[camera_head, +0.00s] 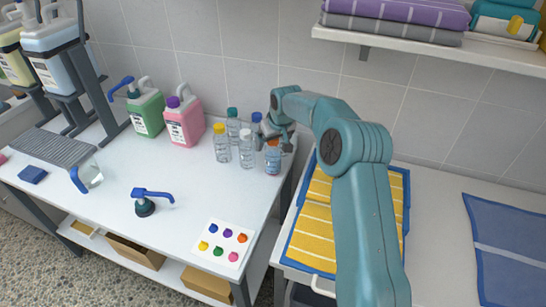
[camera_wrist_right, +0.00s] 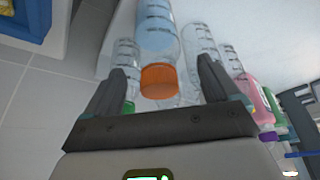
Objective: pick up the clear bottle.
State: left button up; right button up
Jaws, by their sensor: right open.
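Several clear bottles stand in a cluster at the white table's right end in the head view. They include a yellow-capped bottle (camera_head: 222,149), a white-capped bottle (camera_head: 247,153), a teal-capped bottle (camera_head: 233,125) and an orange-capped bottle (camera_head: 272,162). A blue-capped one is partly hidden behind my right gripper (camera_head: 272,137). My right gripper is open just above the orange-capped bottle. In the right wrist view the orange-capped bottle (camera_wrist_right: 157,32), bluish inside, shows between the spread fingers of the right gripper (camera_wrist_right: 165,85), not gripped. My left gripper is out of view.
A pink jug (camera_head: 184,125) and a green jug (camera_head: 147,112) stand left of the bottles. Yellow striped towels (camera_head: 312,225) lie right of the table. A shelf (camera_head: 430,50) hangs above.

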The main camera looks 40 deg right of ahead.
jog(key=x, duration=0.2)
jog(key=shift+w+d+f, duration=0.1)
jog(key=shift+f, duration=0.15)
jog(key=c, duration=1.4)
